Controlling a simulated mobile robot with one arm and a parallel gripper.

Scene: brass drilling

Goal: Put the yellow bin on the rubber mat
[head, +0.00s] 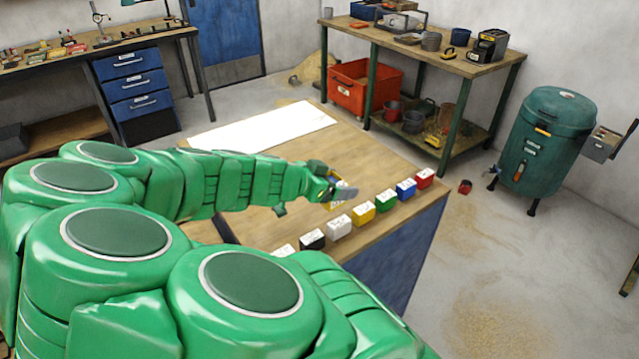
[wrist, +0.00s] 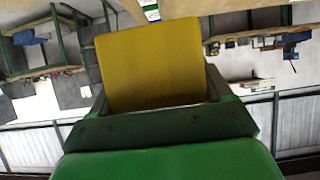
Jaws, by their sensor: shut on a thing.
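My gripper (head: 335,194) is above the wooden worktop, beyond the row of small bins. In the wrist view it is shut on a broad yellow thing, which I take for a yellow bin (wrist: 152,68). In the head view only a little yellow shows under the gripper, so its tilt and its gap to the worktop cannot be told. Another yellow bin (head: 363,213) stands in the row along the worktop's right edge, with a white label. I cannot make out a rubber mat for certain; a dark strip (head: 226,230) shows partly behind my arm.
The worktop (head: 360,165) holds a white sheet (head: 262,127) at the back. Near the gripper, the row has white, black, green (head: 386,202), blue (head: 406,189) and red bins. A shelving bench (head: 450,62) and a green drum (head: 545,140) stand beyond.

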